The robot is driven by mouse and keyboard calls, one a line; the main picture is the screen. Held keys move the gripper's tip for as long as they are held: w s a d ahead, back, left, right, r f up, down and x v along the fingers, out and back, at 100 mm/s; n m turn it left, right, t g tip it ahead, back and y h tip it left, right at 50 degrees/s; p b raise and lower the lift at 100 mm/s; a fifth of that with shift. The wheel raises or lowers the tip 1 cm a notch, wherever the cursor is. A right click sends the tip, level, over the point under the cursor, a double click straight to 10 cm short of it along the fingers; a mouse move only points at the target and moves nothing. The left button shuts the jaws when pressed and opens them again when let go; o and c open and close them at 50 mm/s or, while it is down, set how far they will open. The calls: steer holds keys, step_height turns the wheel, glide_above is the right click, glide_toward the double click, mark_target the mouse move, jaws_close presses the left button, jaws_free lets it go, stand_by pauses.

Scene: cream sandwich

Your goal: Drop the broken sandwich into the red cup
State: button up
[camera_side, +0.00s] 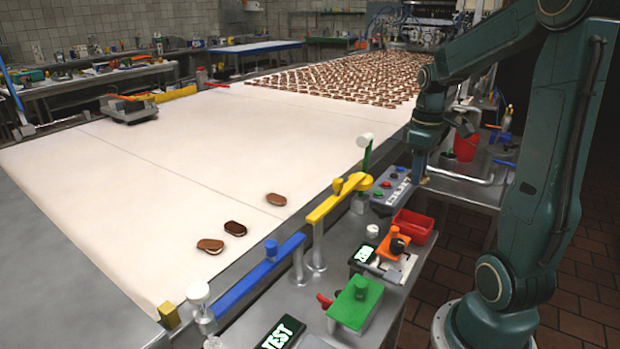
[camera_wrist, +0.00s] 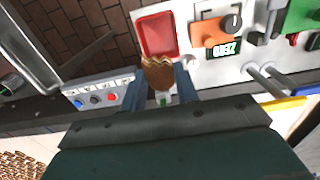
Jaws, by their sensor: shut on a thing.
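My gripper (camera_side: 420,170) hangs above the control bench beside the belt in the side view. In the wrist view my gripper (camera_wrist: 158,88) is shut on a brown sandwich (camera_wrist: 158,72) with a jagged, broken-looking edge. A red open container (camera_side: 412,225), squarish and low, stands on the bench, nearer the side camera than the gripper. It also shows in the wrist view (camera_wrist: 158,35), just beyond the sandwich; the two look apart. A red bucket (camera_side: 466,147) stands behind the gripper in the side view. I cannot tell which red vessel is the cup.
The pale conveyor belt (camera_side: 180,175) carries a few loose sandwiches (camera_side: 276,200) near and many far off. A button box (camera_side: 392,188), a yellow bar (camera_side: 338,198), a blue bar (camera_side: 258,275) and a green block (camera_side: 355,302) stand along the bench.

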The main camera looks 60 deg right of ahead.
steer(key=shift+f, duration=1.85)
steer(key=shift+f, duration=0.15)
steer(key=shift+f, duration=3)
steer(key=o, duration=1)
steer(key=shift+r, duration=0.15)
step_height(320, 180, up, 14)
steer(key=shift+f, duration=0.25)
